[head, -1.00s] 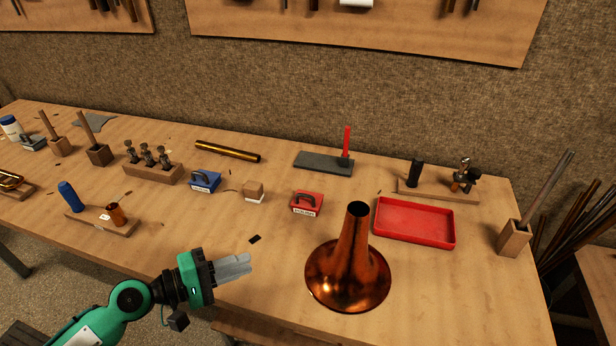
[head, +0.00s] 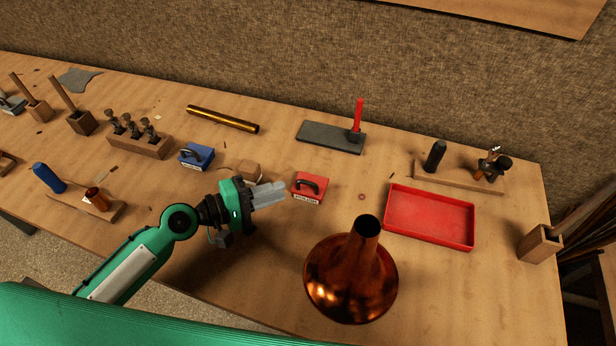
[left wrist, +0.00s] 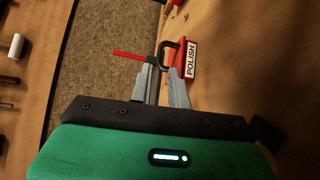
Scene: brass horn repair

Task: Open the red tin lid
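The red tin (head: 311,184) sits on the workbench with its lid down. A dark arched handle (head: 308,183) stands on the lid. In the left wrist view the red tin (left wrist: 187,44) shows its white "POLISH" label, and its handle (left wrist: 164,50) lies just beyond the fingertips. My left gripper (head: 284,190) is just left of the tin in the head view, pointing at it. In the left wrist view its fingers (left wrist: 162,72) are apart with a gap between them and nothing held. Whether a finger touches the handle, I cannot tell. My right gripper is not in view.
A blue tin (head: 197,157) and a small wooden block (head: 249,170) stand left of the red tin. A copper horn bell (head: 350,275) stands in front, and a red tray (head: 430,216) lies to the right. A grey slab (head: 325,138) with a red-handled tool is behind.

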